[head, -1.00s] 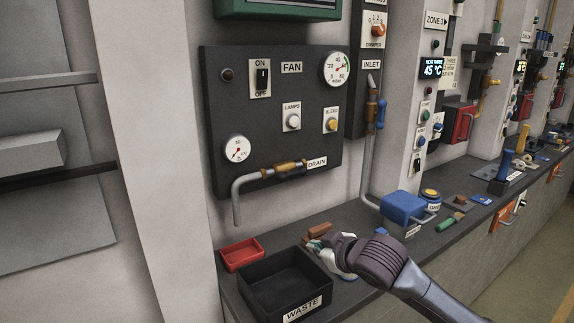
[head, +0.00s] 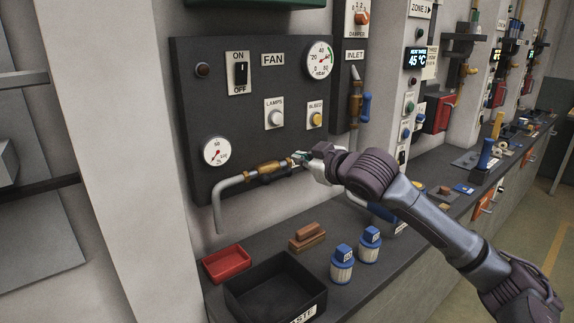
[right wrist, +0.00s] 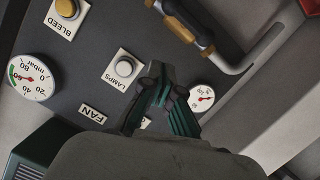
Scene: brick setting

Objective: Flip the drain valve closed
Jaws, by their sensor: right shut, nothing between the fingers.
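The drain valve (head: 266,169) is a brass fitting on a grey pipe low on the dark panel. Its dark lever lies along the pipe. In the right wrist view, the valve (right wrist: 190,22) shows at the top with the dark lever beside the brass. My right gripper (head: 300,158) is shut and empty at the right end of the valve in the head view. It covers the DRAIN label. In the right wrist view, the gripper's fingertips (right wrist: 160,80) are close together in front of the panel, below the valve. I cannot tell whether they touch it. My left gripper is not in view.
The panel (head: 215,110) holds gauges, a FAN switch (head: 241,73) and LAMPS and BLEED buttons. The INLET valve (head: 356,105) is to the right. Below, the bench carries a red tray (head: 227,263), a black waste bin (head: 275,290), a brown brush-like block (head: 307,237) and two blue-capped jars (head: 343,263).

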